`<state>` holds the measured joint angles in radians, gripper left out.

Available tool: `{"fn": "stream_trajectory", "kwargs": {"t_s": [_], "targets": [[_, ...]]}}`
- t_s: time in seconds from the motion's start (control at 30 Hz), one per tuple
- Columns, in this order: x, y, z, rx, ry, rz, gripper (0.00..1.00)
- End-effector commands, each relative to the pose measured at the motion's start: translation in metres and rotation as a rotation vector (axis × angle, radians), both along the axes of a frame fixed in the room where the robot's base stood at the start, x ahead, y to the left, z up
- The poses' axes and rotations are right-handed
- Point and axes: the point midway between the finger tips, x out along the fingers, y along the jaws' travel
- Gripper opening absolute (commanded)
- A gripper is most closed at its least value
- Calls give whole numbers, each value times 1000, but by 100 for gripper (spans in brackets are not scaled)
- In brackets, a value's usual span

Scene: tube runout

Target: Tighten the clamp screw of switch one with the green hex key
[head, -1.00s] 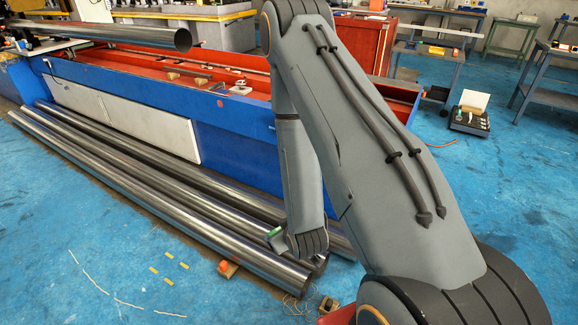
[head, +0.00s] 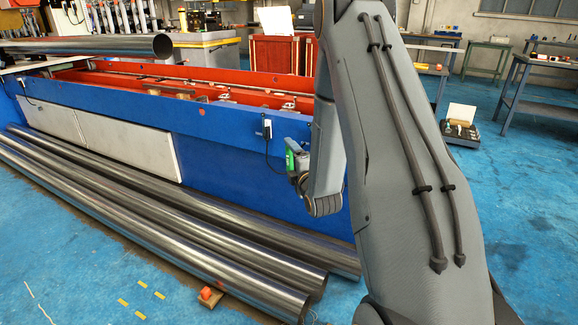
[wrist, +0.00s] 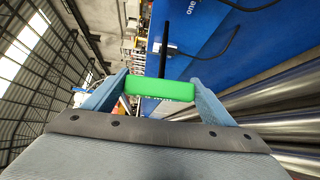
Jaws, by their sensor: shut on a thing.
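My gripper (wrist: 160,97) is shut on the green hex key (wrist: 150,88), with its green handle held across between the two fingers. Its black shaft (wrist: 163,45) points away from the gripper, towards the blue machine side. In the head view the green handle (head: 291,161) shows at the end of my arm. A small grey switch (head: 267,126) with a black cable is on the blue side, a little left of and above the gripper, apart from it. In the wrist view the lettering "one" (wrist: 192,7) shows on the blue panel. The clamp screw is too small to make out.
Several long steel tubes (head: 180,230) lie on the floor along the blue machine (head: 220,155), below my gripper. An orange block (head: 209,296) sits at the near tube. Another tube (head: 110,46) lies above at the back left. Blue floor is open at the front left.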

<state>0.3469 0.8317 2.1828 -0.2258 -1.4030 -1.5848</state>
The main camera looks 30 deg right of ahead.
Motion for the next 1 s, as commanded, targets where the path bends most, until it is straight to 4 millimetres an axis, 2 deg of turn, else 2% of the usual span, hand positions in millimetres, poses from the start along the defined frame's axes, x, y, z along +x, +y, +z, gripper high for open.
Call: {"fn": "stream_trajectory", "kwargs": {"t_s": [0.83,1.0], "targets": [[33,-43,1,-3,-4,-2,51],[33,-42,1,-1,-3,-1,51]]}}
